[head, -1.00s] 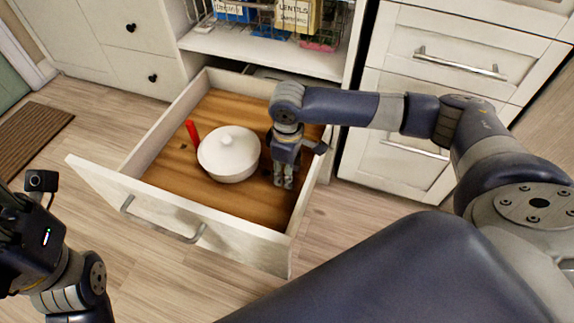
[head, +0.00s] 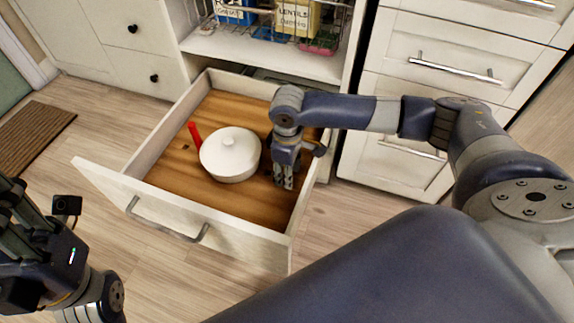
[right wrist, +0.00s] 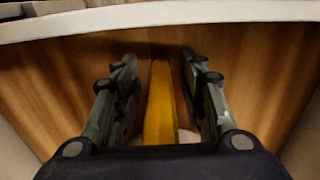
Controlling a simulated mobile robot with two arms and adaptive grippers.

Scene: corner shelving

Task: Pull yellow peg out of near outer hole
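The yellow peg (right wrist: 160,100) stands between the two fingers of my right gripper (right wrist: 160,85) in the right wrist view. A gap shows on each side of it, so the fingers are open around it without gripping. In the head view my right gripper (head: 284,182) points down into the open drawer (head: 125,183), right of the white pot; the yellow peg is hidden there. The hole around the peg cannot be made out. My left gripper (head: 22,225) is at the lower left, outside the drawer, its fingers partly cut off.
A white lidded pot (head: 230,160) stands on the drawer's wooden floor, close to the right gripper. A red peg (head: 194,133) stands left of the pot, with a small dark hole (head: 186,147) nearby. The drawer's right wall is close to my right gripper.

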